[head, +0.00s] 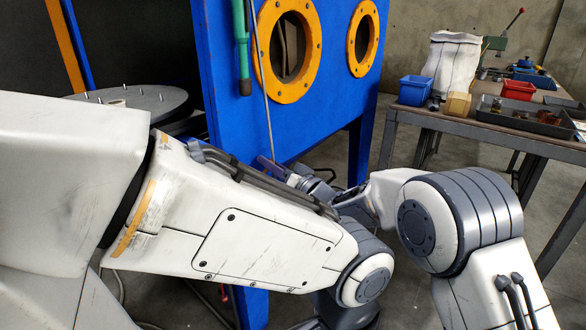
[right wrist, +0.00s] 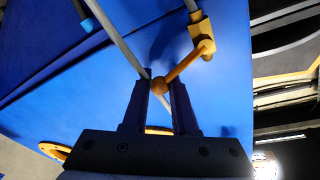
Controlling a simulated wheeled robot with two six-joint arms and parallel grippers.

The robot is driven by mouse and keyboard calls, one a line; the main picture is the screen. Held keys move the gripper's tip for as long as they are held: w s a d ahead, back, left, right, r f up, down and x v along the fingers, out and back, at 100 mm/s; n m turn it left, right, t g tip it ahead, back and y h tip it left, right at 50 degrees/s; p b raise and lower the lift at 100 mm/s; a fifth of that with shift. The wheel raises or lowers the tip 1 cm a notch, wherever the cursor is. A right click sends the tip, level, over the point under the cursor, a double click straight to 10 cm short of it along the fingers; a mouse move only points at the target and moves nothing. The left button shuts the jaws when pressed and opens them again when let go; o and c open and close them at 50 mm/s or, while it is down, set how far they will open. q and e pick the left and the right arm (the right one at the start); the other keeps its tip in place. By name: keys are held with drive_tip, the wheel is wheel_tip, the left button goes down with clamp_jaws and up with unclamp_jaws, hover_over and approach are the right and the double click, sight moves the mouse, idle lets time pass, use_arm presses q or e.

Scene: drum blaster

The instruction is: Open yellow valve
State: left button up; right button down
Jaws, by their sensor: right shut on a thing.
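In the right wrist view, the yellow valve (right wrist: 202,38) sits on a thin grey pipe that runs along the blue cabinet (right wrist: 90,95). Its lever slants down to the left and ends in a round knob (right wrist: 158,85). My right gripper (right wrist: 160,92) is shut on the lever's knob end, with one dark finger on each side. In the head view my right gripper (head: 272,167) is at the blue cabinet's front (head: 226,85), low beside the grey pipe, partly behind my left arm. The valve cannot be made out there. My left gripper does not show.
A metal workbench (head: 440,124) on the right holds a blue bin (head: 415,90), a red bin (head: 518,90) and a tray. My left forearm crosses the head view close to my right wrist.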

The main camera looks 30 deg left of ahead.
drive_tip(key=shift+s+r+n, duration=0.2)
drive_tip(key=shift+r+n, duration=0.1)
drive_tip(key=shift+n, duration=0.8)
drive_tip(key=n+b, duration=0.1)
drive_tip(key=n, duration=0.1)
drive_tip(key=s+r+n+g+y, duration=0.1)
drive_tip(key=n, duration=0.1)
drive_tip(key=shift+s+a+r+b, duration=0.1)
drive_tip(key=shift+s+r+b, duration=0.05)
drive_tip(key=shift+b, duration=0.2)
drive_tip(key=n, duration=0.1)
drive_tip(key=s+n+b, duration=0.1)
drive_tip(key=n, duration=0.1)
drive_tip(key=shift+s+a+r+g+y, duration=0.1)
drive_tip(key=shift+a+r+g+y, duration=0.05)
drive_tip(key=shift+r+g+y, duration=0.2)
drive_tip(key=shift+s+a+r+n+g+y+b, duration=0.15)
drive_tip(key=shift+s+n+g+b, duration=0.3)
drive_tip(key=shift+n, duration=0.75)
drive_tip(key=shift+s+a+r+n+g+y+b, duration=0.15)
drive_tip(key=shift+s+n+b, duration=0.4)
drive_tip(key=shift+n, duration=0.65)
drive_tip(key=c, duration=0.7)
unclamp_jaws()
drive_tip(key=shift+r, duration=0.1)
drive_tip(key=shift+d, duration=0.1)
drive_tip(key=p+v, duration=0.2)
drive_tip(key=v, duration=0.8)
drive_tip(key=shift+s+d, duration=0.1)
drive_tip(key=shift+d, duration=0.1)
